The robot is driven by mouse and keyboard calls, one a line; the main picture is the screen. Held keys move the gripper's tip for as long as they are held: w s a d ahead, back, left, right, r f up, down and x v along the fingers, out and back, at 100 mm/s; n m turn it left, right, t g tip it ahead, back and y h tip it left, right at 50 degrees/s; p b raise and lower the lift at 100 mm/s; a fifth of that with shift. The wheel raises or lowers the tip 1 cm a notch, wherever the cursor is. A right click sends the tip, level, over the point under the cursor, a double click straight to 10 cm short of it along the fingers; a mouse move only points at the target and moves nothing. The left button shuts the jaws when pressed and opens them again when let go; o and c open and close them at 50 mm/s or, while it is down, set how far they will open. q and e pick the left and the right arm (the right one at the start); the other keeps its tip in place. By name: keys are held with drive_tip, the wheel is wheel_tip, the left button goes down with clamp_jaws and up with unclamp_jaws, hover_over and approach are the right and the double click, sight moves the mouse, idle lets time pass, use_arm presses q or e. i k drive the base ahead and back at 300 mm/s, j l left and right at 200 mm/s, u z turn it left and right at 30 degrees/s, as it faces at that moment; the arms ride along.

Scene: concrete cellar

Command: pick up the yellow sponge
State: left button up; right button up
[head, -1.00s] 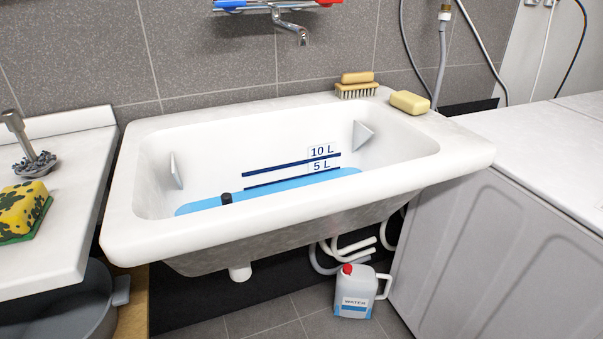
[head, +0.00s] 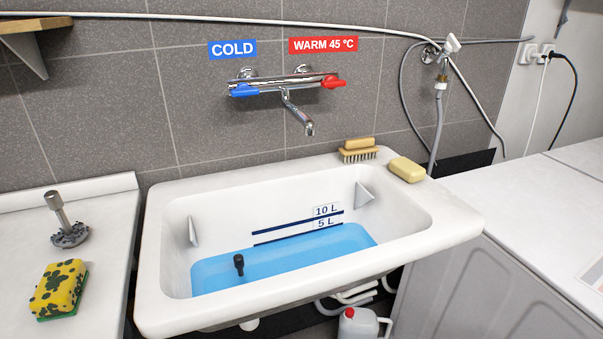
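The yellow sponge (head: 59,288) lies on the white counter (head: 103,232) left of the sink. It has dark blotches on top and a green layer underneath. Nothing touches it from above. Neither of my grippers shows in the head view.
A metal tool with a scrubbing end (head: 68,232) stands behind the sponge. The white sink (head: 452,222) holds blue water (head: 310,258) with a black plug handle (head: 239,263). A brush (head: 359,151) and a pale yellow bar (head: 407,169) sit on its back right rim. A tap (head: 300,84) hangs above.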

sight(58, 293)
drive_tip(key=u, duration=1.45)
drive_tip(key=z, duration=0.15)
